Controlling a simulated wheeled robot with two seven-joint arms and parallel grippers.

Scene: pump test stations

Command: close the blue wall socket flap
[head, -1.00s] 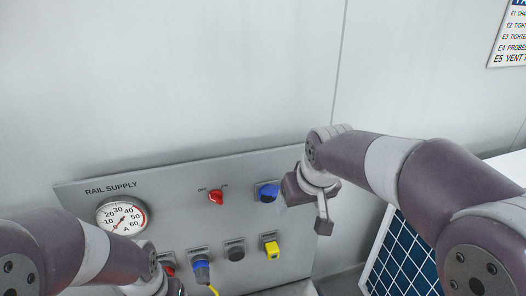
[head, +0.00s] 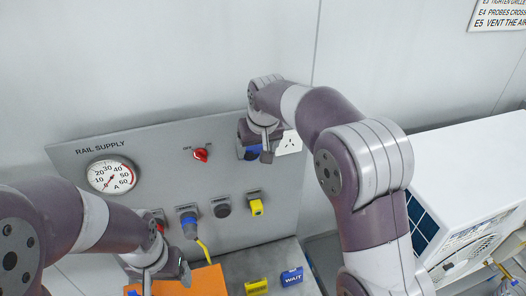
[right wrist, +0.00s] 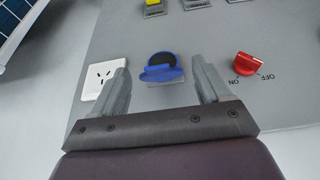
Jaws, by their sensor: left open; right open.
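The blue wall socket (right wrist: 161,57) is on the grey panel, its dark round opening visible in the right wrist view. Its blue flap (right wrist: 161,75) stands out from the opening, so it is open. In the head view the blue socket (head: 253,153) is partly hidden behind my right gripper (head: 262,150). My right gripper is open; in the right wrist view its fingers (right wrist: 163,82) are on either side of the flap, with gaps between; contact is not visible. My left gripper (head: 168,283) is low at the left, by an orange box.
A white outlet (head: 289,142) is right of the blue socket. A red knob (head: 201,155) and a gauge (head: 112,175) are to its left. Below are a blue plug with a yellow cable (head: 189,222) and a yellow socket (head: 256,207). The orange box (head: 203,281) is on the ledge.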

